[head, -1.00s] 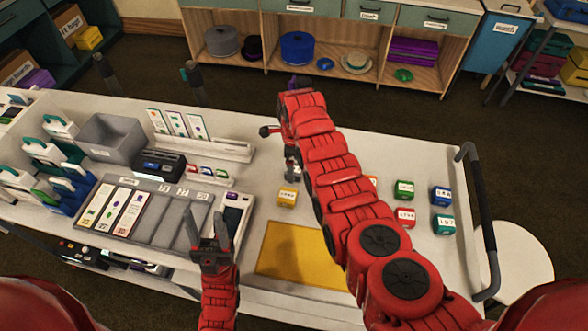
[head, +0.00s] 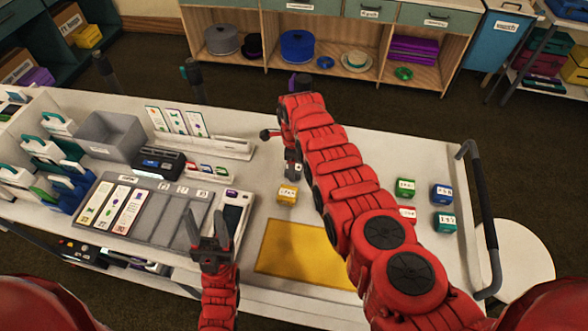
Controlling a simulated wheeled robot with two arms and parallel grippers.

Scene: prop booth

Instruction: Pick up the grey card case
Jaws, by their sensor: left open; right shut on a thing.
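My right gripper (head: 293,168) is at the far middle of the white cart, just behind a yellow labelled case (head: 288,194). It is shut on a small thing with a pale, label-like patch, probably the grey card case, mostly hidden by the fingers. I cannot tell whether it is clear of the cart top. My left gripper (head: 207,238) is open and empty, fingers pointing up, over the near right part of the grey card tray. No other grey card case shows among the small cases.
Green (head: 405,188), blue (head: 441,194), red (head: 407,213) and teal (head: 444,221) cases stand at the right of the cart. A yellow mat (head: 300,252) lies in front, bare where visible. A grey bin (head: 112,136) and card tray (head: 157,216) fill the left. A dark handle (head: 478,220) edges the right.

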